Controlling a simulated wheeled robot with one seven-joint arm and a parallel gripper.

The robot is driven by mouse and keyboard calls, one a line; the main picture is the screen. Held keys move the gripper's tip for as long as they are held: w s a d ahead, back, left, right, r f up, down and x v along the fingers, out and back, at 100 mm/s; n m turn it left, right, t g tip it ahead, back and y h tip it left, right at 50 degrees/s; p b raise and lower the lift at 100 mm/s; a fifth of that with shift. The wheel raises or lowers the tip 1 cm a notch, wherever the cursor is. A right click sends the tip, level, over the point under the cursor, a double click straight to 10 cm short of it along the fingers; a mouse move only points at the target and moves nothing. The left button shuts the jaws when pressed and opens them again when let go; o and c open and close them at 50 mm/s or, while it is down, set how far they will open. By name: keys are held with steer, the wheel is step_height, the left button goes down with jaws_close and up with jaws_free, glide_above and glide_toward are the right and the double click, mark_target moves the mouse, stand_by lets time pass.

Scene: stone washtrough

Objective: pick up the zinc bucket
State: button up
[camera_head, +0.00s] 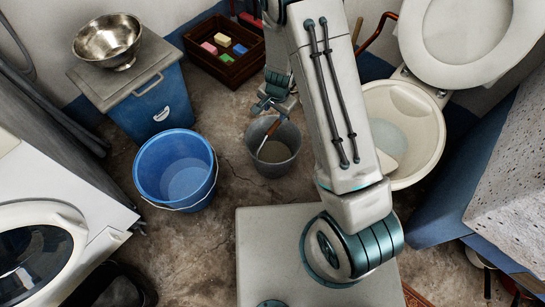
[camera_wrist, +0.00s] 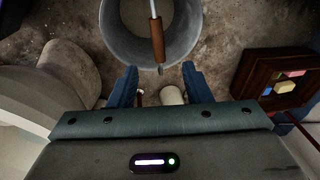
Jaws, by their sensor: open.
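The zinc bucket (camera_head: 274,171) is grey and stands upright on the stone floor in the head view, just right of the blue bucket. A tool with a brown wooden handle (camera_head: 270,131) leans inside it. In the wrist view the zinc bucket (camera_wrist: 122,42) fills the top middle, partly cut off, with the tool's handle (camera_wrist: 156,38) reaching over the near rim. My gripper (camera_head: 272,108) hangs at the bucket's far rim in the head view. In the wrist view my gripper (camera_wrist: 160,84) is open, its fingers spread below the rim with nothing held between them.
A blue bucket (camera_head: 147,165) with a wire handle stands left. A blue bin (camera_head: 157,107) carries a metal bowl (camera_head: 107,40). A wooden crate (camera_head: 197,62) with coloured blocks stands behind. A toilet (camera_head: 425,116) is right, a washing machine (camera_head: 85,240) left.

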mark_target(274, 126)
steer(key=f+b, duration=0.1)
steer(key=f, duration=0.2)
steer(key=w+f+b, duration=0.1)
steer(key=f, duration=0.2)
steer(key=f+b, duration=0.1)
steer(key=f, duration=0.1)
steer(key=shift+w+a+f, duration=0.15)
steer(key=shift+w+f, duration=0.05)
steer(key=shift+f, duration=0.2)
steer(key=shift+w+f+b, duration=0.25)
steer(key=shift+f+b, duration=0.65)
steer(key=shift+f, duration=0.4)
steer(key=shift+w+f+b, duration=0.2)
steer(key=shift+f+b, duration=0.7)
steer(key=shift+f, duration=0.4)
steer(key=shift+r, duration=0.1)
jaws_close()
